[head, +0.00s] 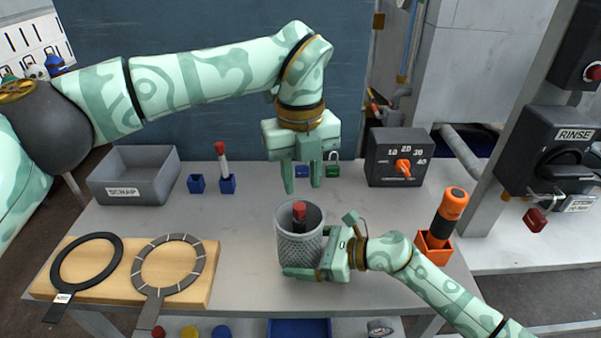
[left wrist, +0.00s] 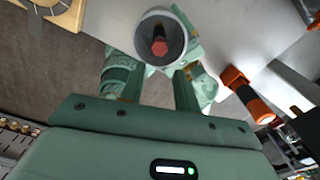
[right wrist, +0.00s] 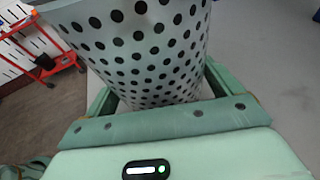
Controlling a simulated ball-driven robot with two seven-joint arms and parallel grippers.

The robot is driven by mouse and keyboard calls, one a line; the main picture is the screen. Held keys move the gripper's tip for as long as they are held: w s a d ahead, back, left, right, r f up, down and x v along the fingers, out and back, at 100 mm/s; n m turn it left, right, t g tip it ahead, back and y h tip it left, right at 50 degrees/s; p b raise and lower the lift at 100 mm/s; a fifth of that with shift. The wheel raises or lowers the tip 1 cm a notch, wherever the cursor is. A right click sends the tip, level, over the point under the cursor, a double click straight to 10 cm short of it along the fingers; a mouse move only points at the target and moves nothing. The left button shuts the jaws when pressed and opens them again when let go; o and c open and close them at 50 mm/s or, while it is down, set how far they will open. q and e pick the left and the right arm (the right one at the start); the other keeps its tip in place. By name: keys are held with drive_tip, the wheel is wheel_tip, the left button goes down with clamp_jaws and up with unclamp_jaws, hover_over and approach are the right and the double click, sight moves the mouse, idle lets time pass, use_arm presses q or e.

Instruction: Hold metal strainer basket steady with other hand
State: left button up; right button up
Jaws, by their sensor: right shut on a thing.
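The metal strainer basket (head: 297,250) is a grey perforated cylinder standing upright near the front middle of the table. Its dotted wall fills the top of the right wrist view (right wrist: 150,55). My right gripper (head: 322,247) is shut on the basket from the right, one finger low along its front. A dark piece with a red top (head: 299,211) stands inside; its lower part is hidden by the wall. It also shows in the left wrist view (left wrist: 159,42). My left gripper (head: 303,186) points down above and behind the basket, open and empty, apart from it.
A scrap bin (head: 135,178) stands back left, and a wooden board (head: 125,270) with two ring tools lies front left. Small blue holders (head: 227,185) stand behind. A timer box (head: 397,157) is back right, with an orange-handled tool (head: 447,215) in its holder nearer.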

sight(299, 216)
use_arm(q)
drive_tip(key=shift+w+a+f, duration=0.15)
drive_tip(key=shift+a+f, duration=0.05)
drive_tip(key=shift+f, duration=0.15)
wheel_tip(299, 216, down, 11)
drive_tip(key=shift+f, duration=0.1)
drive_tip(key=shift+c, duration=0.3)
clamp_jaws()
